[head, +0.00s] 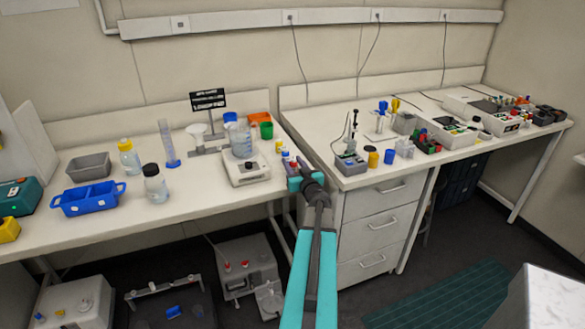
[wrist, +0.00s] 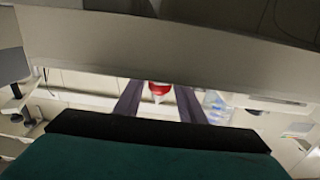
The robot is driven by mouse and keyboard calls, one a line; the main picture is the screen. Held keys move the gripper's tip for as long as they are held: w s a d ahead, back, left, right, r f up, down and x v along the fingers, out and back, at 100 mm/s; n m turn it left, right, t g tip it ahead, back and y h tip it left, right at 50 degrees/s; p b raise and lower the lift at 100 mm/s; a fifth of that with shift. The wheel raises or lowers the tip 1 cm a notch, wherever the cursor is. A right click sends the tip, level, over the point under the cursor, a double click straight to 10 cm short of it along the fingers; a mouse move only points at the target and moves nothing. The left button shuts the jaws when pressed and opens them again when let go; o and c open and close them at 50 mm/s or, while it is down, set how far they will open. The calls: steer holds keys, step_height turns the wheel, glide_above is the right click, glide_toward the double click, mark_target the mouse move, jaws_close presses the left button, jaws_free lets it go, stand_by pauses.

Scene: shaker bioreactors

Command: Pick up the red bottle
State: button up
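In the wrist view, a red-and-white item (wrist: 159,89), which looks like the red bottle, shows between the two dark fingers of my gripper (wrist: 159,100). There is a gap on each side of it, so my gripper is open and not touching it from the sides. In the head view, my gripper (head: 305,175) is at the right front corner of the left bench, beside several small bottles. My arm and gripper partly cover that spot, and I cannot clearly make out the red bottle there.
A grey-white stirrer (head: 247,171) with a beaker (head: 241,142) stands just left of my gripper. The drawer cabinet (head: 376,222) and right bench are close on the right. A blue tray (head: 88,199) and a clear bottle (head: 155,186) stand farther left.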

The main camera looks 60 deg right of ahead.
steer(key=c, duration=0.7)
steer(key=shift+o, duration=0.2)
steer(key=shift+r+p, duration=0.25)
steer(key=shift+p, duration=0.05)
